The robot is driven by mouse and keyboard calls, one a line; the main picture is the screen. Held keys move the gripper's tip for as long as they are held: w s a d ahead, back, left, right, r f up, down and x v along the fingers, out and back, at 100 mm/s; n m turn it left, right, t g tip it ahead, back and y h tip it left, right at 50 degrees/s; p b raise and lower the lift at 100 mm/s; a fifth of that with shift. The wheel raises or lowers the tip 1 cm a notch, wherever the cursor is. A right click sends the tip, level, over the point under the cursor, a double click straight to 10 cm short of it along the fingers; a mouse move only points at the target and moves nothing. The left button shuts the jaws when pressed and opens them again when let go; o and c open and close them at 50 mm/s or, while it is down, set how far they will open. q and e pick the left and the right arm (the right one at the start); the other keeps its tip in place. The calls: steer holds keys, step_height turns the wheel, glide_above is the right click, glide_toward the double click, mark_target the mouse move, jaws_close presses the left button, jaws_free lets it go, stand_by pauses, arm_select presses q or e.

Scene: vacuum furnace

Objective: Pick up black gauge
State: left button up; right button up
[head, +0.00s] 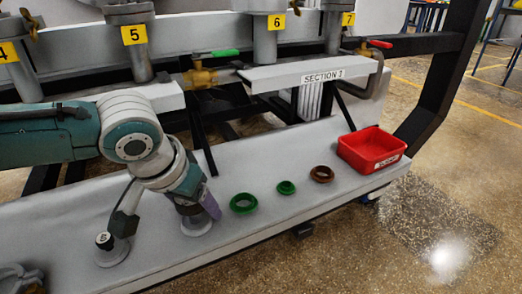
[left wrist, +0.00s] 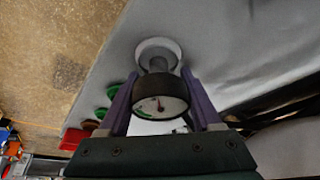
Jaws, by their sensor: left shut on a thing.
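The black gauge (left wrist: 160,90) has a round black body and a white dial. In the left wrist view it sits between the two purple fingers of my left gripper (left wrist: 157,82), which is shut on it. Its stem points to a pale round base (left wrist: 172,47) on the grey bench. In the head view my left gripper (head: 200,206) points down over a pale round base (head: 197,225); the gauge is mostly hidden by the gripper there. I cannot tell whether the gauge has lifted off. My right gripper is not in view.
On the grey bench (head: 260,222), a large green ring (head: 243,203), a small green ring (head: 286,187), a brown ring (head: 321,174) and a red bin (head: 371,150) stand to the right. A "SECTION 1" ledge (head: 310,72) rises behind.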

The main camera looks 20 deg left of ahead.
arm_select(q)
jaws_close()
stand_by(0.4)
